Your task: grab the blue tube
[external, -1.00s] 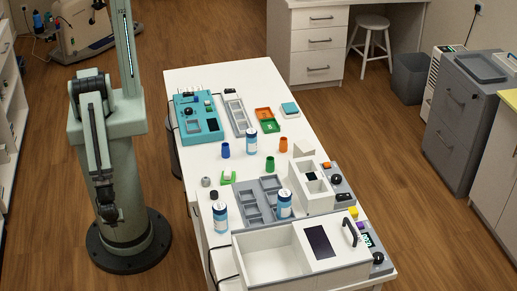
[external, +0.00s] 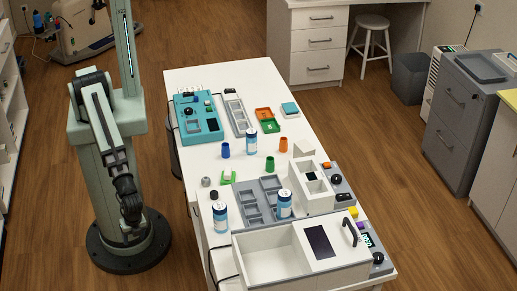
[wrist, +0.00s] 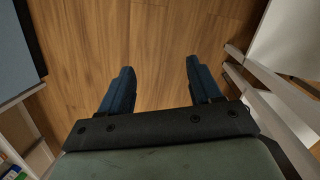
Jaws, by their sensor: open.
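The blue tube (external: 225,150) stands upright on the white table (external: 200,85), left of a white-and-blue canister (external: 251,141) in the external view. My gripper (external: 131,212) hangs beside my base, left of the table and well away from the tube. In the wrist view my gripper (wrist: 160,80) has its two dark blue fingers spread apart, with only wooden floor between them. The tube does not show in the wrist view.
A green tube (external: 270,164) and an orange tube (external: 283,145) stand near the blue one. A teal device (external: 197,122) lies behind it. Grey trays (external: 262,198), more canisters and a white box (external: 265,262) fill the front of the table.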

